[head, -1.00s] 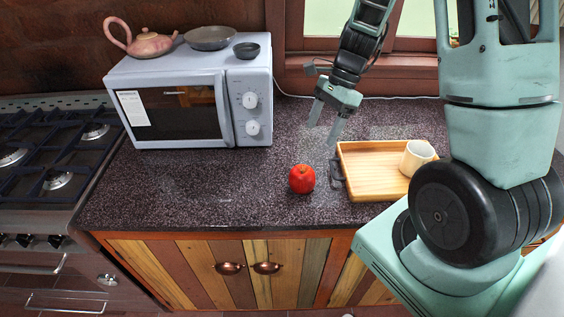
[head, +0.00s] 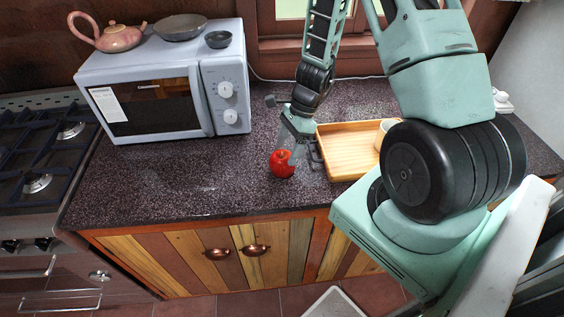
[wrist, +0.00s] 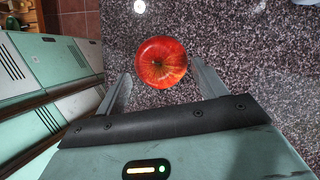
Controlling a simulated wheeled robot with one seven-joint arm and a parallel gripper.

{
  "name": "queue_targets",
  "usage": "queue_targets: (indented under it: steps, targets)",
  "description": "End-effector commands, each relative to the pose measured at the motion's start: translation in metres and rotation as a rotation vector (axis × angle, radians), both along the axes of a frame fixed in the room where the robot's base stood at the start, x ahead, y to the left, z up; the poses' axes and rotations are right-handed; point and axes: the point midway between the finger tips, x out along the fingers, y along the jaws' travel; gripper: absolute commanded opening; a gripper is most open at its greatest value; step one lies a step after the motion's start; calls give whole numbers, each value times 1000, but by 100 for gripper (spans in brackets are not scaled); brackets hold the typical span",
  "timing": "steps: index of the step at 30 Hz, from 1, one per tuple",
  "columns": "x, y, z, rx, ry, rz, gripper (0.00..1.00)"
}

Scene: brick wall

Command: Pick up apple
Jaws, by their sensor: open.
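The red apple (head: 280,164) stands on the dark speckled counter, left of the wooden tray. In the head view my gripper (head: 291,150) is low over the counter at the apple, and one finger hides part of the apple's right side. In the wrist view the apple (wrist: 161,62) shows from above with its stem up. My gripper (wrist: 160,85) is open there, one finger on each side of the apple's near edge.
The wooden tray (head: 335,168) with a cream cup (head: 386,131) stands just right of my gripper. A dark metal handle sits on the tray's left side. A microwave (head: 160,85) with a teapot (head: 108,36) and bowls is at the back left. The counter left of the apple is clear.

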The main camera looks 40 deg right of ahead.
Motion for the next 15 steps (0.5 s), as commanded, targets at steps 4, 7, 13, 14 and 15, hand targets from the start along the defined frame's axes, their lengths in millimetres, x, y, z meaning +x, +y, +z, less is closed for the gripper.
queue_targets:
  steps: [4, 7, 13, 14, 15]
  targets:
    - [0, 6, -11, 3, 4, -1, 71]
    - [0, 11, -23, 5, 5, -1, 71]
    - [1, 18, -43, 2, 2, -1, 71]
    - [1, 19, -44, 1, 1, -2, 71]
    - [1, 20, -46, 1, 1, -1, 71]
